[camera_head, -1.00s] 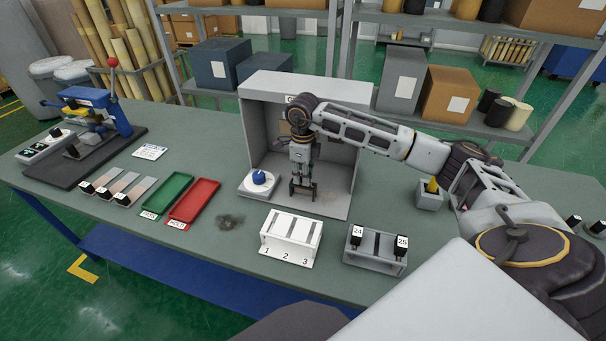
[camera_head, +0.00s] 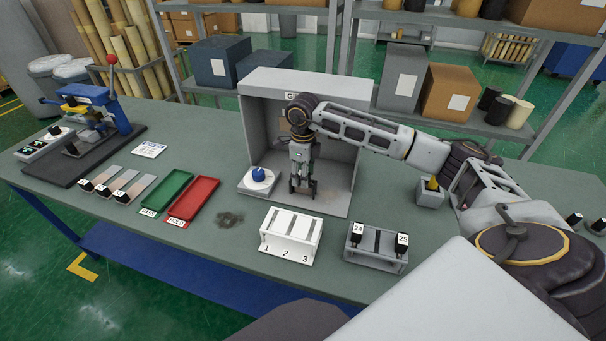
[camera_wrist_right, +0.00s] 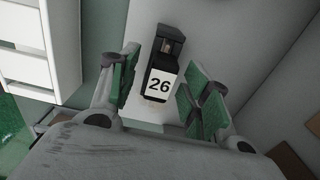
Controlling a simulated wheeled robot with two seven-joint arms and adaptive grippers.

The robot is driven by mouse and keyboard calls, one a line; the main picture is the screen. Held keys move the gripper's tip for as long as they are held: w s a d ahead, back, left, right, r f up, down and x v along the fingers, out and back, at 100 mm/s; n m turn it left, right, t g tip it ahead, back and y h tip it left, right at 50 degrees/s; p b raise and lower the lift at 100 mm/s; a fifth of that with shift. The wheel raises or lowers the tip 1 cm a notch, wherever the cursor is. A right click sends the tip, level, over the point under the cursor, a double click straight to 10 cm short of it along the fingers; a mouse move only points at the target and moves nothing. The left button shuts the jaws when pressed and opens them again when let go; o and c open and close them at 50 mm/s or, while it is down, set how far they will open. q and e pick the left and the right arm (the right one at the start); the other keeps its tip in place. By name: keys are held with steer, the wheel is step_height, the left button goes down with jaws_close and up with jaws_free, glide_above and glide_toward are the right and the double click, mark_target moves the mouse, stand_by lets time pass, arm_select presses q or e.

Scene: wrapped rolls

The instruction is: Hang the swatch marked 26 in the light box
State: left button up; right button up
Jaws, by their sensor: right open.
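The light box (camera_head: 300,82) is a grey open-fronted booth at the back middle of the bench. My right gripper (camera_head: 303,187) points down inside its front part, over the box floor. In the right wrist view the swatch marked 26 (camera_wrist_right: 160,84), with a black head and white label, lies between the two green-padded fingers of my right gripper (camera_wrist_right: 163,97). The fingers are open, with gaps on both sides of the head. I cannot tell what bears the swatch; my arm hides the box's inside in the head view. My left gripper is out of view.
A blue-knobbed control (camera_head: 259,175) sits at the box's left front. In front stand a white rack (camera_head: 290,246) numbered 1 to 3 and a grey rack (camera_head: 375,262) with swatches 24 and 25. Green (camera_head: 167,191) and red (camera_head: 193,201) trays lie left.

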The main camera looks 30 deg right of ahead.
step_height(320, 180, up, 12)
stand_by(1.0)
steer(key=shift+r, duration=0.15)
stand_by(0.7)
step_height(320, 180, up, 9)
steer(key=p, duration=0.9)
steer(key=shift+r+p, duration=0.45)
steer(key=shift+p, duration=0.15)
